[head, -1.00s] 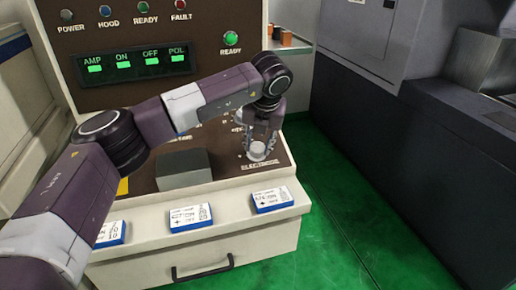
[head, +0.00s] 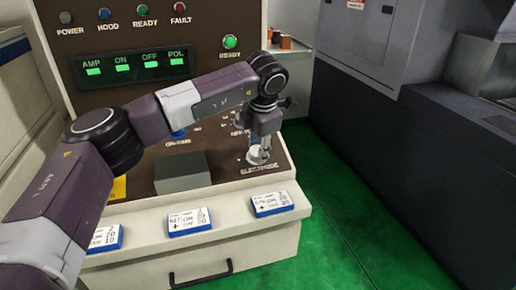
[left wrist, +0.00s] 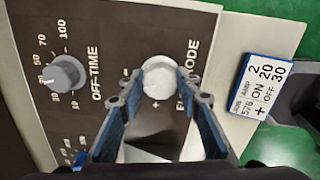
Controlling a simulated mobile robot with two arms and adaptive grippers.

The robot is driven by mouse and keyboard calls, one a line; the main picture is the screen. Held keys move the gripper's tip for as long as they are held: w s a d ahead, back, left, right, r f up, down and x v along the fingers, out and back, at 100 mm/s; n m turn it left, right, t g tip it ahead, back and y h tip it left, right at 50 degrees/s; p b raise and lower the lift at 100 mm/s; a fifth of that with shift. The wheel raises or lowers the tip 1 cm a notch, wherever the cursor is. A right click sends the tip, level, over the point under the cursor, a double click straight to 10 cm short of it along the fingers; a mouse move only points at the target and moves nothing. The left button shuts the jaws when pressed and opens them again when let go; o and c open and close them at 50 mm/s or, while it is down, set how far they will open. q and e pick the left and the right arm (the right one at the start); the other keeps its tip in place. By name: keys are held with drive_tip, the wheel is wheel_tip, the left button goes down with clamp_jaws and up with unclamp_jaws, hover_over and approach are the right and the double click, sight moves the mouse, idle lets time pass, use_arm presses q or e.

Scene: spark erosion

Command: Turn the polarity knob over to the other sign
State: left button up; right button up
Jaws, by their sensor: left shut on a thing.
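The polarity knob, labelled ELECTRODE, is a pale round knob (left wrist: 158,78) on the brown panel in the left wrist view, with a plus and a minus mark beside it. It also shows in the head view (head: 259,156) at the panel's lower right. My left gripper (head: 262,150) points down over it. In the left wrist view its two blue-padded fingers (left wrist: 158,85) are shut on the knob's sides. The knob's pointer is not clear in these views. My right gripper is not in view.
An off-time knob (left wrist: 65,73) sits beside the polarity knob. A grey block (head: 182,172) stands on the panel. Several blue-edged cards, one at the right (head: 272,203), lie on the front ledge. A lit display (head: 135,65) is above. Green floor lies to the right.

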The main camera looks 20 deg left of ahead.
use_arm(q)
drive_tip(key=shift+r+m+p, duration=0.15)
drive_tip(key=shift+m+p, duration=0.15)
drive_tip(key=shift+m, duration=1.4)
drive_tip(key=o, duration=1)
drive_tip(key=shift+o, duration=0.8)
drive_tip(key=v, duration=1.2)
